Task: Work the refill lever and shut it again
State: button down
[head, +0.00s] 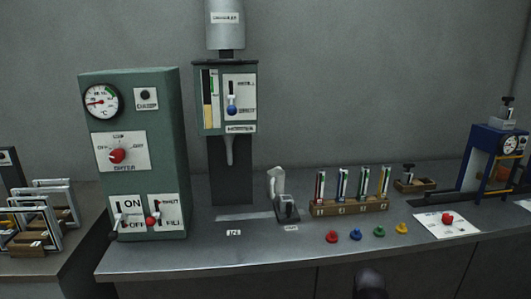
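The green cabinet (168,130) stands at the left of the bench. Its lower right plate carries a lever with a red knob (152,221); the lower word on that plate looks like FILL. The hopper unit (210,131) beside it has a small lever with a blue knob (232,110), set low on a white plate whose words are too blurred to read. I cannot tell from the labels which one is the refill lever. A dark rounded shape at the bottom edge seems to be part of my arm. No gripper fingers show, and nothing touches either lever.
The cabinet also has a dial, a red rotary knob (117,156) and an ON/OFF lever (121,219). A grey lever device (282,193), a rack of tubes (349,207) and several coloured knobs stand rightward. The bench front (270,255) is mostly clear.

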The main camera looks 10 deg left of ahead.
aim_at(231, 110)
jog(key=k, duration=1.35)
jog(key=z, duration=0.3)
jog(key=i, duration=1.75)
jog(key=u, duration=0.4)
